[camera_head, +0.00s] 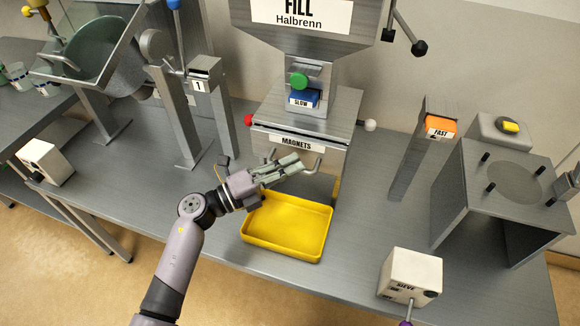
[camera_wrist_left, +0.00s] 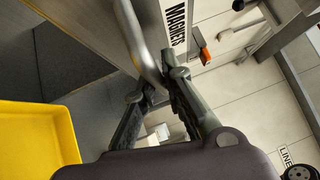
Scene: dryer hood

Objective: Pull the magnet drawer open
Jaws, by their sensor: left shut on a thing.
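The magnet drawer (camera_head: 300,148) is the metal front labelled MAGNETS, below the FILL hopper. Its label also shows in the wrist view (camera_wrist_left: 176,22). A bent metal bar handle (camera_wrist_left: 143,48) stands out from this front. My left gripper (camera_head: 296,166) reaches in from the lower left, in front of the drawer. In the wrist view its fingers (camera_wrist_left: 162,84) are closed around the handle bar. In the head view the fingers hide much of the handle. No clear gap shows between the drawer front and its housing. My right gripper is not in view.
A yellow tray (camera_head: 247,238) lies on the table just below my left gripper. Posts labelled 1 (camera_head: 202,95) and FAST (camera_head: 425,150) stand either side of the hopper. A white SIEVE box (camera_head: 410,272) is at the front right. Bare table lies between the tray and that box.

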